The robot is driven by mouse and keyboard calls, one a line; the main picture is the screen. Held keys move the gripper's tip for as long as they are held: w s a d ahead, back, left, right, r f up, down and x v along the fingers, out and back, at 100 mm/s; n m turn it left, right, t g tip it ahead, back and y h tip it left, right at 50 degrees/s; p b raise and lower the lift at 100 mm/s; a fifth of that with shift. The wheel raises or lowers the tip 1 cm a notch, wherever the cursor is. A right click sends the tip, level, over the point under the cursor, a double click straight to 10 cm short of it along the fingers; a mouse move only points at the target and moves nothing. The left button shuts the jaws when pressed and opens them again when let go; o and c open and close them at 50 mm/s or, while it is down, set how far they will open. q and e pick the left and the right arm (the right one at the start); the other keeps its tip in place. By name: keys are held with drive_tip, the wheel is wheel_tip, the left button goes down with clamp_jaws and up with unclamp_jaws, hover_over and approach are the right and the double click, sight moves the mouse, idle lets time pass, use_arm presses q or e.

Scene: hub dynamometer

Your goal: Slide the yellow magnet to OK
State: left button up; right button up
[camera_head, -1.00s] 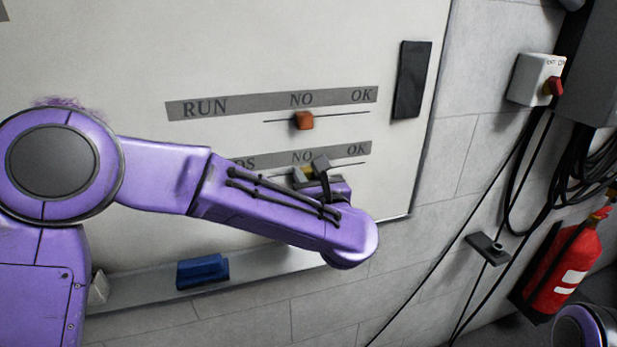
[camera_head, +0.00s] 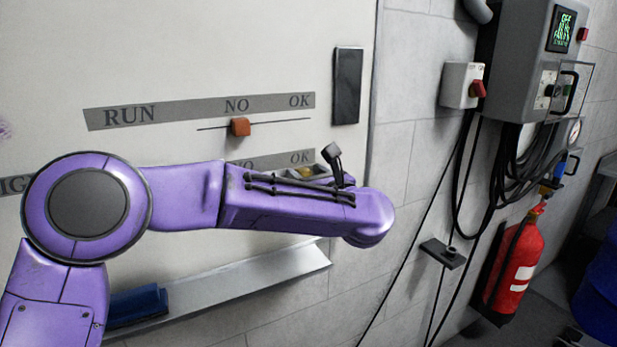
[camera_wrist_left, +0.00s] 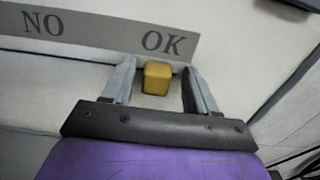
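The yellow magnet (camera_wrist_left: 157,78) sits on the board just under the word OK (camera_wrist_left: 164,43) in the left wrist view. My left gripper (camera_wrist_left: 158,82) is open around it, one finger on each side, with a small gap showing at both sides. In the head view, my left gripper (camera_head: 321,166) is at the lower strip, below its OK label (camera_head: 300,158). Only a bit of the yellow magnet (camera_head: 307,172) shows there, as my arm and finger hide the rest. My right gripper is not in view.
An orange magnet (camera_head: 240,127) sits under NO on the upper RUN strip (camera_head: 200,110). A blue eraser (camera_head: 138,306) lies on the board's ledge (camera_head: 250,283). A black bar (camera_head: 347,86) is near the board's right edge. A red extinguisher (camera_head: 513,268) and cables stand farther right.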

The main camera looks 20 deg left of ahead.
use_arm(q)
drive_tip(key=b+v, duration=0.4)
drive_tip(key=v, duration=0.6)
drive_tip(key=shift+d, duration=0.2)
drive_tip(key=shift+f, duration=0.1)
